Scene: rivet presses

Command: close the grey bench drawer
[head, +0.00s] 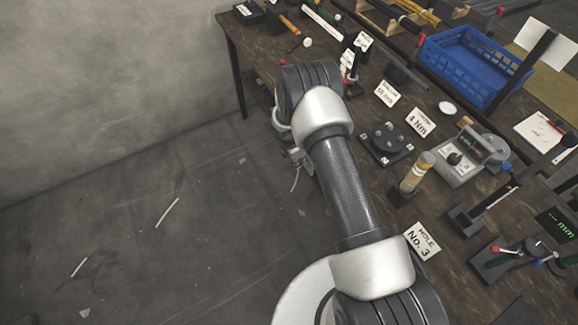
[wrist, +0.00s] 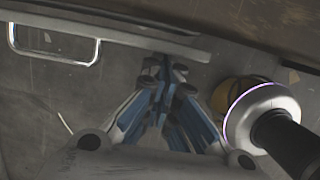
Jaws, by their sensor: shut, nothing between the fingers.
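The grey drawer (wrist: 125,38) shows in the wrist view as a long grey front edge across the upper left, with a bright metal loop handle (wrist: 55,44) on its left part. Its opening and how far it stands out are hard to tell. My gripper (wrist: 163,66) has blue fingers drawn together, empty, with the tips at the drawer's front edge to the right of the handle. I cannot tell whether they touch it. In the head view my gripper is mostly hidden by my arm at the bench's left edge, and the drawer is not clearly visible there.
The concrete floor (head: 200,215) left of the bench is open, with a few scraps. A wall stands beyond.

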